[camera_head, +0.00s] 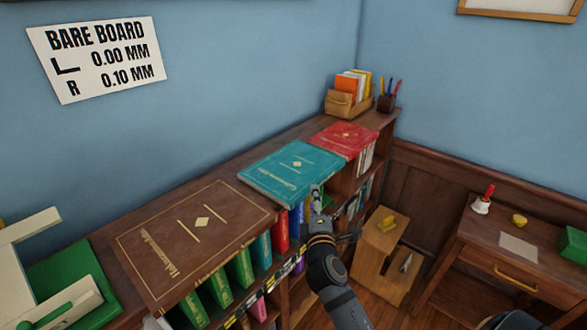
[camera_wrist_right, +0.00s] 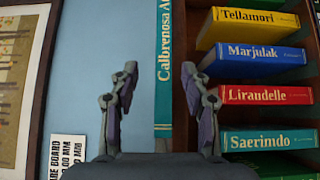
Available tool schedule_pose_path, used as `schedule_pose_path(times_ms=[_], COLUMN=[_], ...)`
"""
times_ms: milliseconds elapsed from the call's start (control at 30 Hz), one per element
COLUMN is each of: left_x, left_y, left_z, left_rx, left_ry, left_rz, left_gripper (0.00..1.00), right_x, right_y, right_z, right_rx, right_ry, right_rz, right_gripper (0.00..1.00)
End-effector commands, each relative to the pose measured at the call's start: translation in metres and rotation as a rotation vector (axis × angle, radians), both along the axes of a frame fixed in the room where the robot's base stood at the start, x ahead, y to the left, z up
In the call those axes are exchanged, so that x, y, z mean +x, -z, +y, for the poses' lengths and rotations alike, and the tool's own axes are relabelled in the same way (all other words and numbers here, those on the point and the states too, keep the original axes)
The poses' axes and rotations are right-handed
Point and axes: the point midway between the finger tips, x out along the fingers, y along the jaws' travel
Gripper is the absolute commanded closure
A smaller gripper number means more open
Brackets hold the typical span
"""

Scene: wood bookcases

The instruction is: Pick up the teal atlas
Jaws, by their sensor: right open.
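The teal atlas (camera_head: 291,171) lies flat on top of the wooden bookcase, between a large brown book and a red book. Its spine edge faces the front of the bookcase. My right gripper (camera_head: 317,193) is at the front edge of the atlas, near its right front part. In the right wrist view the fingers of my right gripper (camera_wrist_right: 159,78) are open, with the teal spine (camera_wrist_right: 163,60) showing between them and a gap on each side. I cannot tell how far the spine is from the fingertips. My left gripper is not in view.
The brown book (camera_head: 195,235) and the red book (camera_head: 344,139) lie flat on the bookcase top. Upright books (camera_head: 262,250) fill the shelves below. A wooden file box (camera_head: 348,104) and pen cup (camera_head: 386,103) stand at the back. A wooden step stool (camera_head: 378,250) and desk (camera_head: 515,255) are right.

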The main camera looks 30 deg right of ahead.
Motion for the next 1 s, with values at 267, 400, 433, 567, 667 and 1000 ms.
schedule_pose_path(times_ms=[267, 400, 433, 567, 667, 1000], left_x=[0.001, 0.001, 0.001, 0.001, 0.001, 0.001], left_y=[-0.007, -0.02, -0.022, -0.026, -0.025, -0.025], left_z=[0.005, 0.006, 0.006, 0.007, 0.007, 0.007], left_rx=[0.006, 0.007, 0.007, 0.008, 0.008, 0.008], left_ry=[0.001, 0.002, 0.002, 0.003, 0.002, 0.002], left_rz=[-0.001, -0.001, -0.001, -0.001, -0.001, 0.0], left_gripper=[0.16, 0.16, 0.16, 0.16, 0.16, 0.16], right_x=[0.015, 0.034, 0.039, 0.055, 0.058, 0.058], right_y=[0.0, 0.0, 0.001, 0.003, 0.006, 0.006], right_z=[-0.008, -0.021, -0.024, -0.031, -0.032, -0.032], right_rx=[0.0, -0.001, -0.003, 0.001, 0.002, 0.003], right_ry=[0.001, 0.001, 0.001, 0.002, 0.001, 0.001], right_rz=[0.001, 0.002, 0.001, 0.0, 0.001, 0.001], right_gripper=[0.53, 0.53, 0.53, 0.53, 0.53, 0.76])
